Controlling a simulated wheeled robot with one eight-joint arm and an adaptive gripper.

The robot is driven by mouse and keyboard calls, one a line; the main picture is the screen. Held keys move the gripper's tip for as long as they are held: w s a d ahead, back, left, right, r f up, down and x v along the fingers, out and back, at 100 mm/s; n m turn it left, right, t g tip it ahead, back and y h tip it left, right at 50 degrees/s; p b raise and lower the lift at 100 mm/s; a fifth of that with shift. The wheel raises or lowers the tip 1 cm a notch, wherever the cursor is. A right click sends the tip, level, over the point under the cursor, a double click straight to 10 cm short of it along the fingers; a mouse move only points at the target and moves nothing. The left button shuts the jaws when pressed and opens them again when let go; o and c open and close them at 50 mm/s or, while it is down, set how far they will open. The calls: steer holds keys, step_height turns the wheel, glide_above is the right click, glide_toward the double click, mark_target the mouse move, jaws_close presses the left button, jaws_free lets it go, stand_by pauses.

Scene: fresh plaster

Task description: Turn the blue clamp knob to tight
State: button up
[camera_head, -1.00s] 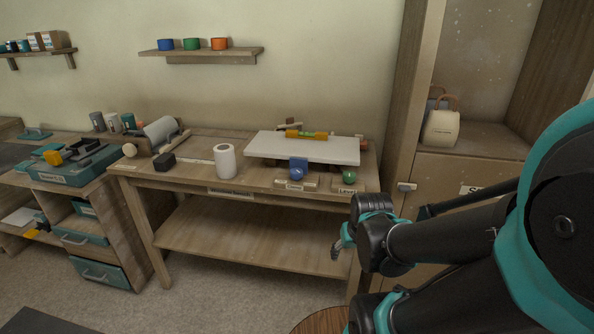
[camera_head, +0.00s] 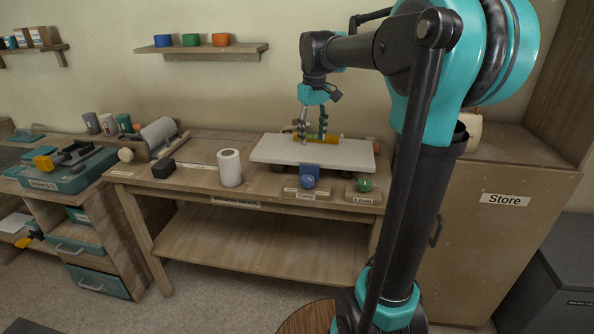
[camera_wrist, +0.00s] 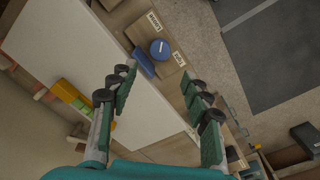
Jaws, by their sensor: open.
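The blue clamp knob (camera_head: 308,181) is at the front edge of the bench, below the white board, behind a label that seems to read "Clamp". In the wrist view the knob (camera_wrist: 160,49) has a white line on its face, with two small labels beside it; the nearer appears to read "Tight". I cannot tell which label the line points to. My gripper (camera_head: 311,138) is open and empty, pointing down above the board. In the wrist view the knob shows beyond and between the fingertips, apart from them.
The white board (camera_head: 275,150) carries a yellow-orange level (camera_head: 343,140). A green knob (camera_head: 364,185) labelled "Level" is right of the clamp. A white roll (camera_head: 230,168) and a black block (camera_head: 163,168) stand on the bench (camera_head: 200,184) to the left.

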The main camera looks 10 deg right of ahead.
mark_target(307, 178)
steer(key=f, duration=0.5)
steer(key=w+f, duration=0.1)
steer(key=f, duration=0.4)
steer(key=a+f, duration=0.1)
steer(key=f, duration=0.4)
steer(key=shift+w+f, duration=0.3)
steer(key=c, duration=0.9)
